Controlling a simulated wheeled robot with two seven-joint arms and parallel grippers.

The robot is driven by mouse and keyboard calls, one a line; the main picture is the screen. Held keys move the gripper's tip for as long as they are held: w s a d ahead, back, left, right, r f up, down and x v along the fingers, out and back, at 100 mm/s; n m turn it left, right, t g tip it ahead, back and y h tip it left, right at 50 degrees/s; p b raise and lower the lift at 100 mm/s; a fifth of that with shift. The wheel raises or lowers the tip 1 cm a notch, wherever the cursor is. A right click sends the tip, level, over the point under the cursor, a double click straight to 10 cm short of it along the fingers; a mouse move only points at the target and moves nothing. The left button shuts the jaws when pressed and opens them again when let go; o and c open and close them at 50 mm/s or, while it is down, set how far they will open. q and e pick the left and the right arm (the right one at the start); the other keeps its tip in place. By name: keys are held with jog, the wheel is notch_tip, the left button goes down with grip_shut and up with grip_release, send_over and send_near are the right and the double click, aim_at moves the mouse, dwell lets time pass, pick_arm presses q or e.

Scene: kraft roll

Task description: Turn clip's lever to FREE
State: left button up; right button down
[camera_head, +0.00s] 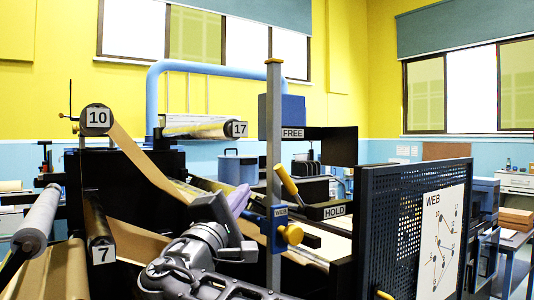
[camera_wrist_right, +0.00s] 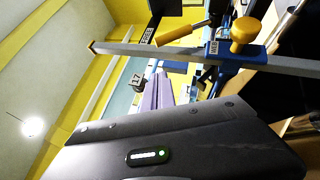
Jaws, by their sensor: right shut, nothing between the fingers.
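The clip's lever has a yellow handle (camera_head: 286,180), tilted up and to the left from its dark base beside the grey post. The FREE label (camera_head: 292,133) is above it and the HOLD label (camera_head: 334,210) is below it, to the right. The handle also shows in the wrist view (camera_wrist_right: 180,34). My right gripper, with purple fingers (camera_head: 239,200), is shut and empty, to the left of the post and apart from the handle. Its fingers also show in the wrist view (camera_wrist_right: 157,93). My left gripper is out of view.
The grey upright post (camera_head: 273,110) stands between my right gripper and the lever. A blue clamp with a yellow knob (camera_head: 291,234) sits on it, low. A perforated dark panel (camera_head: 400,215) with a WEB sheet stands right. Rollers and brown paper lie left.

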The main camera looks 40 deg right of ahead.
pick_arm(q)
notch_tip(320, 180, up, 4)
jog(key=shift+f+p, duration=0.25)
jog(key=shift+p, duration=0.8)
pick_arm(e)
jog(key=w+d+r, duration=0.2)
jog(key=d+r, duration=0.1)
jog(key=d, duration=0.4)
jog(key=shift+d+r, duration=0.2)
jog(key=shift+d, duration=0.1)
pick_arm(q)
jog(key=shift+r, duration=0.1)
pick_arm(e)
jog(key=shift+d, duration=0.1)
